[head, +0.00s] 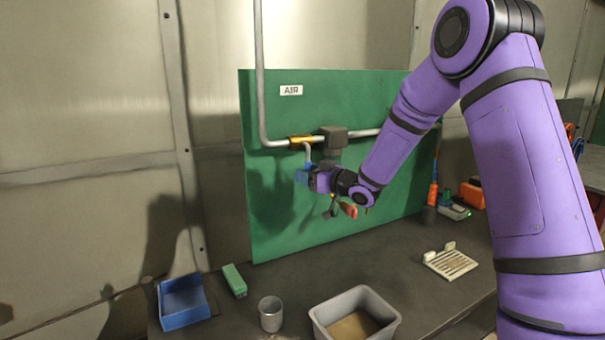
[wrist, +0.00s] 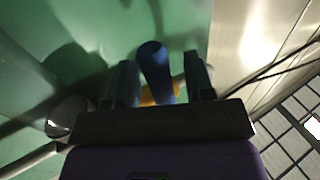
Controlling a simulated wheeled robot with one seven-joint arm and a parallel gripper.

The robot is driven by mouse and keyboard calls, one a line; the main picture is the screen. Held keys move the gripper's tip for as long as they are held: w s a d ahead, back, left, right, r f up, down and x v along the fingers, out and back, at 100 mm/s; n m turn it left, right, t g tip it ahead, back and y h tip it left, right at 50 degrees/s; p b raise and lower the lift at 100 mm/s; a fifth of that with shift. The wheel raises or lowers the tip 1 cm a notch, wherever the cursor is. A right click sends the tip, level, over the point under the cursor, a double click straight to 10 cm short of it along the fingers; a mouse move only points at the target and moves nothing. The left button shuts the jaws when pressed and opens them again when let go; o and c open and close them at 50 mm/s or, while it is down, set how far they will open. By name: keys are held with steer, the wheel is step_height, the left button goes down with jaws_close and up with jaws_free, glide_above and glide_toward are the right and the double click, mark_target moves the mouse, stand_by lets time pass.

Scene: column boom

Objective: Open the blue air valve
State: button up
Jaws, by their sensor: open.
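The blue valve handle (wrist: 155,62) shows in the wrist view as a rounded bar standing between my two dark fingers. My gripper (wrist: 158,70) is open, with a finger on each side of the handle and a visible gap to each. Part of the orange-yellow valve body (wrist: 158,97) shows behind the handle. In the head view the brass valve body (head: 301,140) sits on the grey pipe, below the AIR label (head: 291,90). My gripper (head: 303,176) is just below it there, and it makes the handle hard to tell apart.
The green panel (head: 270,215) stands behind the pipe, with a dark box (head: 333,136) on the pipe. On the bench are a blue bin (head: 183,301), a green block (head: 235,280), a metal cup (head: 271,314), a grey tub (head: 355,300) and a white rack (head: 451,262).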

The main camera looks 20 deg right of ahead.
steer(key=shift+x, duration=0.85)
jaws_close()
